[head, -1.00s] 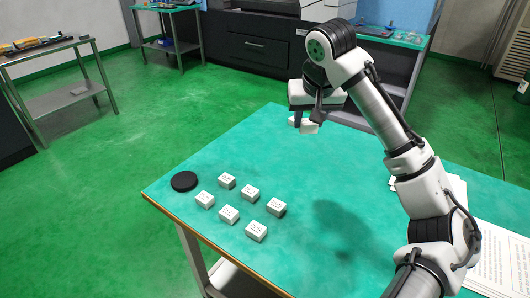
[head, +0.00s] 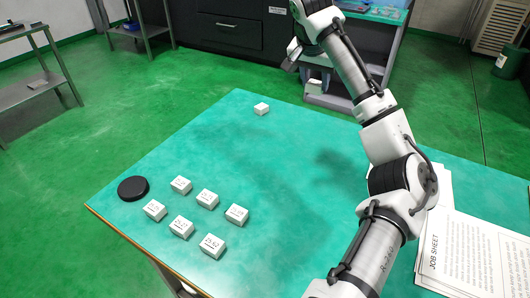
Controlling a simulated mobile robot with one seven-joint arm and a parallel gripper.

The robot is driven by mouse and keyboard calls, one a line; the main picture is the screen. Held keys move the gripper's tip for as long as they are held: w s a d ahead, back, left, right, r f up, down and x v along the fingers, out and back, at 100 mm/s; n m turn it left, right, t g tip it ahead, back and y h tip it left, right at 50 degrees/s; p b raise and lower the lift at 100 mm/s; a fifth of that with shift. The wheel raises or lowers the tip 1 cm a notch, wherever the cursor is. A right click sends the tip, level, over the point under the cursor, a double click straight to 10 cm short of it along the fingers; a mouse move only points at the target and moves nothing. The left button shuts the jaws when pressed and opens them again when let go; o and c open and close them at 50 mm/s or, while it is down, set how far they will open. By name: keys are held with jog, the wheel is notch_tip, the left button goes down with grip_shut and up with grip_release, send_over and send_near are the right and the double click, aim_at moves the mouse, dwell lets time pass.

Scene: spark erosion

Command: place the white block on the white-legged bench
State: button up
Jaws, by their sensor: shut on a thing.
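My gripper (head: 291,62) is raised beyond the far edge of the near teal-topped bench (head: 300,170), with dark fingers pointing down and left. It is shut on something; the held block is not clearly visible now. One white block (head: 261,108) rests alone near that bench's far corner, apart from the gripper. Several more labelled white blocks (head: 207,198) sit in two rows at the near left. Little of this bench's legs shows. The grey bench at the left (head: 35,85) and the one at the back (head: 145,25) are partly cut off. I cannot tell which is white-legged.
A black round disc (head: 133,188) lies by the near bench's left edge. Printed job sheets (head: 470,255) lie at its right. A dark cabinet (head: 230,30) and a grey shelf unit (head: 370,45) stand behind. Green floor (head: 110,120) is open to the left.

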notch_tip(320, 180, down, 19)
jog(key=shift+r+p, duration=0.1)
jog(key=shift+p, duration=0.55)
jog(key=shift+a+f, duration=0.1)
jog(key=shift+f, duration=0.15)
jog(key=o, duration=1.1)
jog(key=shift+r, duration=0.1)
jog(key=b+v, duration=0.1)
jog(key=v, duration=1.1)
jog(key=shift+r, duration=0.15)
